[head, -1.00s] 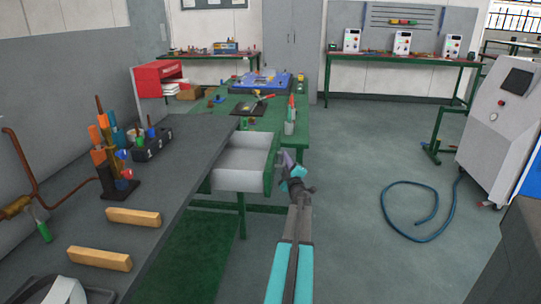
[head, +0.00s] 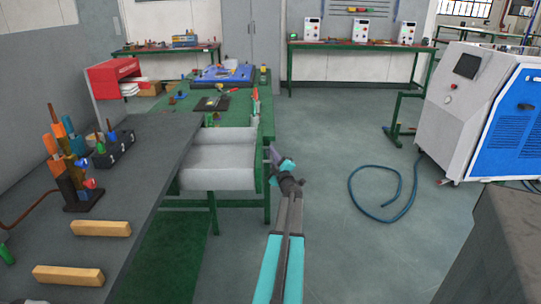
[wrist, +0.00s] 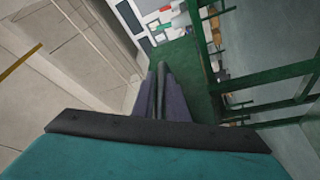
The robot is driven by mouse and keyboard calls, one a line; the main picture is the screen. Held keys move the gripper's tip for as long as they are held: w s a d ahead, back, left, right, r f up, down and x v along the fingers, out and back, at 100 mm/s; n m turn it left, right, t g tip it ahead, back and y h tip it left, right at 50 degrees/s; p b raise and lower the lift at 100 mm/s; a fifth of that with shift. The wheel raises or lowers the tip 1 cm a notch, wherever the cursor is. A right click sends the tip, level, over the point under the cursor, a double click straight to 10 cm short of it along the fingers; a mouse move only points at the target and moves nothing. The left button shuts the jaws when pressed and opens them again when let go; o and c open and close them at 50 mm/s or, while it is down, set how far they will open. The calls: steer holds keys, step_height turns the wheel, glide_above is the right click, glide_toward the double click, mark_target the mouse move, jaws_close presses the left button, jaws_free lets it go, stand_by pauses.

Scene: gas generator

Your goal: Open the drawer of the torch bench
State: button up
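The torch bench (head: 150,160) is the dark grey bench at the left of the head view, with torches (head: 65,165) standing on it. Its drawer (head: 215,170), a white box with a green front (head: 261,168), is pulled out toward the right. My gripper (head: 273,156) is at the outer side of the drawer front, close to it; I cannot tell whether they touch. In the wrist view my gripper's dark fingers (wrist: 158,85) are together, with nothing visible between them. A drawer handle is not visible.
A green bench (head: 236,100) stands behind the drawer. Two yellow bars (head: 102,228) lie on the torch bench. A blue hose (head: 385,200) lies on the floor, and a white and blue machine (head: 480,110) stands at the right.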

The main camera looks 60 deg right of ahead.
steer(key=o, duration=0.3)
steer(key=shift+w+r, duration=0.1)
steer(key=shift+r, duration=0.1)
steer(key=shift+o, duration=0.2)
steer(key=shift+f, duration=0.15)
steer(key=shift+a, duration=0.2)
steer(key=v, duration=1.3)
steer(key=shift+s, duration=0.3)
steer(key=shift+s+f, duration=0.1)
steer(key=shift+s, duration=0.05)
